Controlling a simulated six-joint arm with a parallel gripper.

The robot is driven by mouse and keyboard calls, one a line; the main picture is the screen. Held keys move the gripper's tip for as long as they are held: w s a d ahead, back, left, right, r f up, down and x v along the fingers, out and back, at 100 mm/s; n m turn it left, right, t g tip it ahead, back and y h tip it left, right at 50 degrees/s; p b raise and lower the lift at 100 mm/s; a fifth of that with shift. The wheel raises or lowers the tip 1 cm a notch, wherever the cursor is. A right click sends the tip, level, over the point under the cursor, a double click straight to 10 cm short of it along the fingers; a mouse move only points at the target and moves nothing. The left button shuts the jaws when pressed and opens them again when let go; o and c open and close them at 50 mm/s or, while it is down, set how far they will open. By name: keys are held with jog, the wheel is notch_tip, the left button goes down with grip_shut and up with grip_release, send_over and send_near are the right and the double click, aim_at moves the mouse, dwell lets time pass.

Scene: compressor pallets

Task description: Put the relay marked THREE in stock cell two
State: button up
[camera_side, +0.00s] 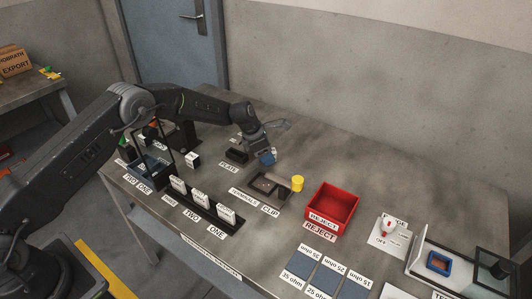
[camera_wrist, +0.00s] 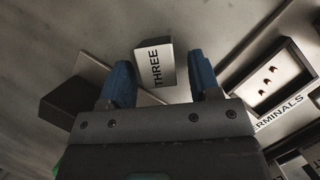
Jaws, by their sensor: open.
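The relay marked THREE is a pale block (camera_wrist: 166,72) in the wrist view, just beyond and between the blue fingertips. My gripper (camera_wrist: 160,85) is open around the space in front of it, with no contact visible. In the side view my gripper (camera_side: 268,157) is low over the table's middle, and I cannot make out the relay there. A blue bin (camera_side: 152,170) at the left has labels TWO and ONE in front. A black rack (camera_side: 203,208) holds white upright blocks, with labels including TWO and ONE before it. I cannot tell which is the stock.
The terminals tray (camera_wrist: 273,77) lies right of the relay; it also shows in the side view (camera_side: 270,188). A dark holder (camera_side: 236,156) is left of my gripper. A yellow cylinder (camera_side: 297,183) and red reject bin (camera_side: 331,206) stand right. The table's back is clear.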

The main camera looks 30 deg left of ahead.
jog(key=shift+r, duration=0.1)
jog(key=v, duration=1.2)
jog(key=shift+r, duration=0.15)
jog(key=s+d+r+m+t+y, duration=0.1)
jog(key=s+r+m, duration=1.2)
jog(key=s+r, duration=0.45)
jog(key=s+r+m+y, duration=0.1)
jog(key=s+r+m, duration=0.1)
jog(key=s+m, duration=0.4)
jog(key=s, duration=0.5)
jog(key=shift+s+r+m+t, duration=0.25)
jog(key=shift+r+m+t, duration=0.05)
jog(key=shift+r+t, duration=0.1)
jog(key=shift+o, duration=0.4)
jog(key=s+f+m+y, duration=0.1)
jog(key=s+f+m, duration=0.2)
jog(key=s+m, duration=0.4)
jog(key=s, duration=0.4)
jog(key=shift+s+a+t, duration=0.2)
jog(key=shift+a+t, duration=0.1)
jog(key=shift+a, duration=0.1)
jog(key=shift+w, duration=0.1)
